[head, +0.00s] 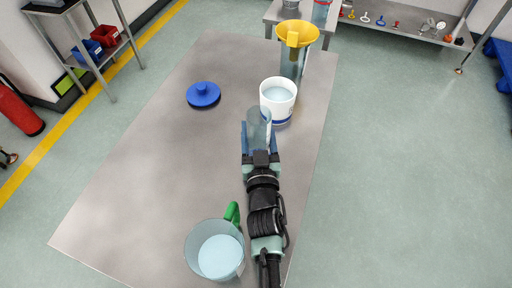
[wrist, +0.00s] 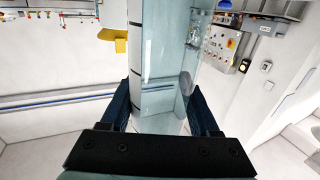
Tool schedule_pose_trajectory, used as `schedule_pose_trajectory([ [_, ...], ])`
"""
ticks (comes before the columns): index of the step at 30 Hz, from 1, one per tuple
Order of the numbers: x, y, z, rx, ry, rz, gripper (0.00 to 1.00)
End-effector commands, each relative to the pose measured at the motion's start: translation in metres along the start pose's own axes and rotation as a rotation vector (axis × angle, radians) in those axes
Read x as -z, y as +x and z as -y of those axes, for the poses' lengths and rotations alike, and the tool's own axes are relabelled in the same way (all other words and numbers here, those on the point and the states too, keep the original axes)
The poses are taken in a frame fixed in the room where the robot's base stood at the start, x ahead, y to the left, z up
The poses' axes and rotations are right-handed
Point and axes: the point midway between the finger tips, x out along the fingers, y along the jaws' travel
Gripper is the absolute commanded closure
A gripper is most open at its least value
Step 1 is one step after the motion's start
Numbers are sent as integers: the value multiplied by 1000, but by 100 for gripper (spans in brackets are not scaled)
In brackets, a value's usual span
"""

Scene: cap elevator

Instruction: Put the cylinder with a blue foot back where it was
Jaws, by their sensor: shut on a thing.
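My gripper (head: 258,138) is shut on a clear, bluish cylinder (head: 260,121), with one blue finger on each side of it. In the head view the cylinder is just in front of a white tub, and I cannot tell whether it touches the tub or the table. In the wrist view the cylinder (wrist: 163,65) stands between the fingers (wrist: 160,115), with dark marks along its left side. Its foot is hidden, so I cannot see its colour.
The white tub (head: 270,95) holds pale liquid. Behind it a yellow funnel (head: 284,32) sits on a tall clear vessel (head: 288,72). A blue knobbed lid (head: 199,100) lies to the left. A green-handled jug (head: 197,240) stands near the front. The table's left middle (head: 150,170) is clear.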

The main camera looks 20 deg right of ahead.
Motion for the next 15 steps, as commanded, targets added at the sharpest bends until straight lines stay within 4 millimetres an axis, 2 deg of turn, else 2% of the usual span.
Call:
schedule_pose_trajectory([
  [5,-12,0,0,0,0,-2,100],
  [11,-38,0,0,0,0,-2,100],
  [15,-41,0,0,0,0,-3,100],
])
